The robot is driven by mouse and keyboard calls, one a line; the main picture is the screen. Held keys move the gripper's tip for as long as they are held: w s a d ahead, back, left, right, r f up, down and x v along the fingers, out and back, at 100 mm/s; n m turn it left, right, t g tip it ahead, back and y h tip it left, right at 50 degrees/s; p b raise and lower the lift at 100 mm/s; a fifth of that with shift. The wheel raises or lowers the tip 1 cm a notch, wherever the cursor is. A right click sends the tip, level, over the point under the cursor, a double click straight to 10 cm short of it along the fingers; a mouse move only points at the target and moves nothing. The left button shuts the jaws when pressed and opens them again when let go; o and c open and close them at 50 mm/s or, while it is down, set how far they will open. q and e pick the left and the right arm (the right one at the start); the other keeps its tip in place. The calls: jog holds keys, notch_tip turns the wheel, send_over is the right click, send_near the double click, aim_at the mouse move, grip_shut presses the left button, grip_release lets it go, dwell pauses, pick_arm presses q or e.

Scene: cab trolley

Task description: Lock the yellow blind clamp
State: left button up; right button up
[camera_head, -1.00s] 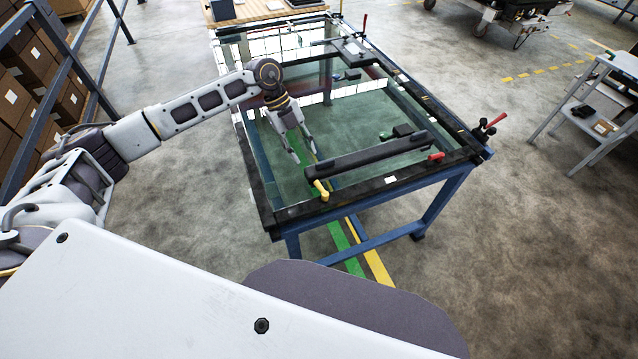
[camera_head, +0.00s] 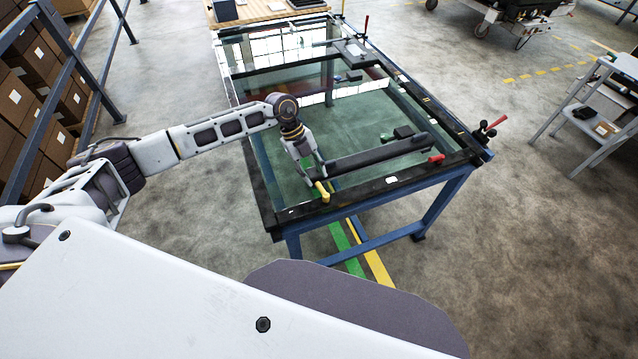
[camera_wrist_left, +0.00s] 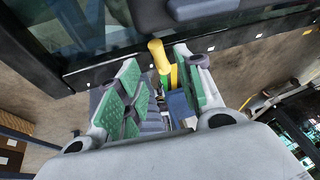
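The yellow clamp (camera_head: 324,195) sits at the near left end of a long dark bar (camera_head: 375,156), close to the table's front edge. My left gripper (camera_head: 316,178) is over the clamp from behind and left. In the wrist view the gripper (camera_wrist_left: 157,80) is open, its green-padded fingers on either side of the handle, with gaps visible. Whether a pad touches the clamp cannot be told. My right gripper is not in view.
The bar lies on a glass-topped table with a dark frame (camera_head: 400,181) and blue legs. A red handle (camera_head: 436,158) is at the bar's right end. Red-handled clamps (camera_head: 495,122) sit at the table's right corner. A grey trolley (camera_head: 610,75) stands further right.

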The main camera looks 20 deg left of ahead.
aim_at(321, 187)
pick_arm(q)
jog(key=shift+x, duration=2.7)
grip_shut()
